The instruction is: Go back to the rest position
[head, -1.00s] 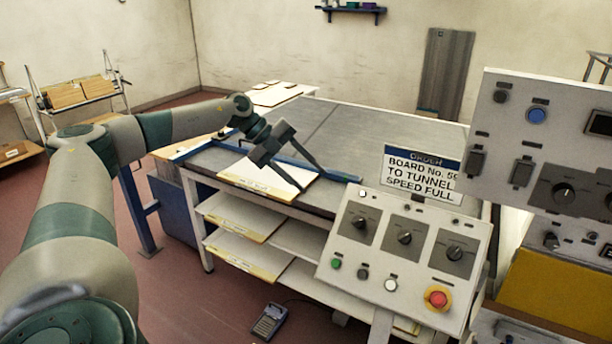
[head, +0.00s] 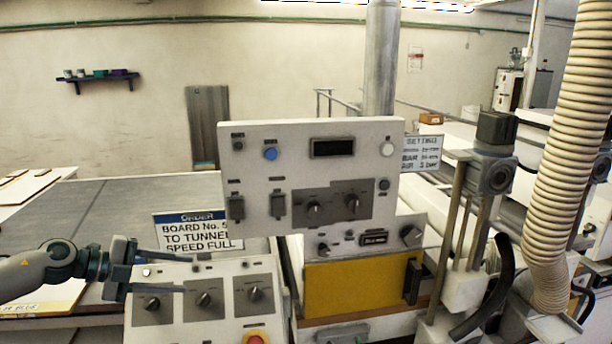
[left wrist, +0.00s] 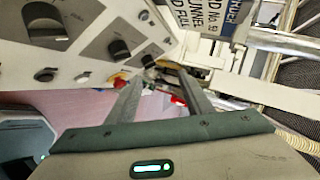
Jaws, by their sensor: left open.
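My left gripper (head: 188,273) comes in from the left edge of the head view. Its two fingers are apart and nothing is between them. They point right, just in front of the upper left part of the sloping knob console (head: 180,322); I cannot tell how far they stand off it. In the left wrist view the open fingers (left wrist: 162,85) point away from me, with the console's knobs (left wrist: 120,48) at the upper left and the order sign (left wrist: 205,22) at the top. My right gripper is not in view.
An upright control panel (head: 290,150) stands behind the console, with a yellow panel (head: 352,287) below it. The order sign (head: 178,232) stands behind the console. A grey table (head: 110,205) is at the left. A ribbed hose (head: 562,150) hangs at the right.

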